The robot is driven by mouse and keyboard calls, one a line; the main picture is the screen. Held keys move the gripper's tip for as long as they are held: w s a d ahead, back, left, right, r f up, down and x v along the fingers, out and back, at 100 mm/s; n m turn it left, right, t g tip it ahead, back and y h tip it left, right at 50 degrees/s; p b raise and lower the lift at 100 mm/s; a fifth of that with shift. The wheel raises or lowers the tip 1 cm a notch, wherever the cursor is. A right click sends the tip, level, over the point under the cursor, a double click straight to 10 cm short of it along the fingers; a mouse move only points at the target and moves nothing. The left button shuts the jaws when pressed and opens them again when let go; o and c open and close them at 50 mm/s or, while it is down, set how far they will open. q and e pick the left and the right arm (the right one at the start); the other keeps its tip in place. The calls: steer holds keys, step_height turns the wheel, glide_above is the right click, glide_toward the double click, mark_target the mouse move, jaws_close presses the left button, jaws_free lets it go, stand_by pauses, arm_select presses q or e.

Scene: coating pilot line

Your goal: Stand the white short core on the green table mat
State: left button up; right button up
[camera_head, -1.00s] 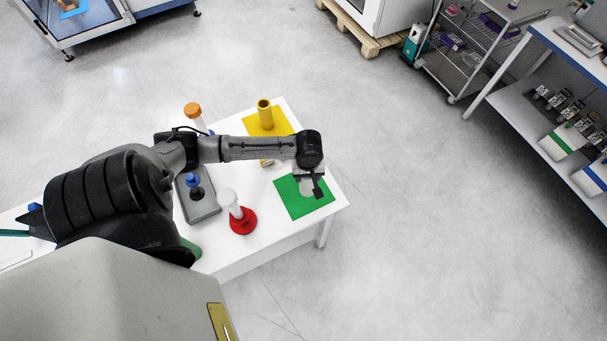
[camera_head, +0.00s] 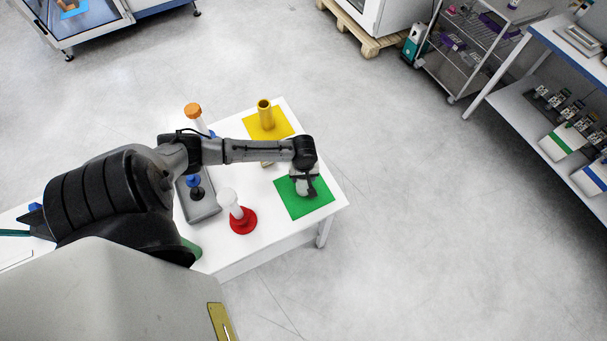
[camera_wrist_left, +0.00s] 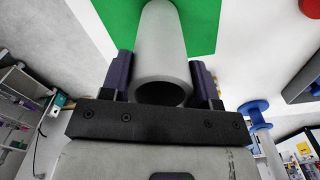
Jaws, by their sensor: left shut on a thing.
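The white short core (camera_wrist_left: 163,42) is a hollow pale cylinder between the two dark fingers of my left gripper (camera_wrist_left: 162,72) in the left wrist view. The gripper is shut on it. The green table mat (camera_head: 318,205) lies flat at the right end of the white table. The left gripper also shows in the head view (camera_head: 307,187), over the upper middle of the mat. The mat (camera_wrist_left: 203,25) is behind the core in the wrist view. I cannot tell whether the core's far end touches it. My right gripper is not in view.
A red round base (camera_head: 243,222) with a white cylinder stands left of the mat. A yellow core (camera_head: 264,112) stands on a yellow mat (camera_head: 283,122) behind. A grey tray (camera_head: 206,211) holds blue and black spools. An orange-capped item (camera_head: 193,110) stands further back.

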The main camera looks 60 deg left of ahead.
arm_select(q)
steer(key=shift+f, duration=0.1)
steer(key=o, duration=1.2)
step_height(320, 180, up, 11)
steer(key=s+d+f+m+t+h, duration=0.1)
steer(key=s+d+m, duration=0.35)
steer(key=d, duration=0.25)
steer(key=s+d+m+t, duration=0.1)
steer(key=s+d+m, duration=0.2)
steer(key=d+m, duration=0.3)
steer(key=s+d+r+m, duration=0.1)
steer(key=s+d, duration=0.1)
steer(key=s+d+r+m+t, duration=0.1)
steer(key=s+d+r+m, duration=0.2)
steer(key=s+d+m, duration=0.1)
steer(key=shift+s+d+r+t+y, duration=0.2)
steer(key=shift+d+t+y, duration=0.1)
steer(key=shift+y, duration=0.1)
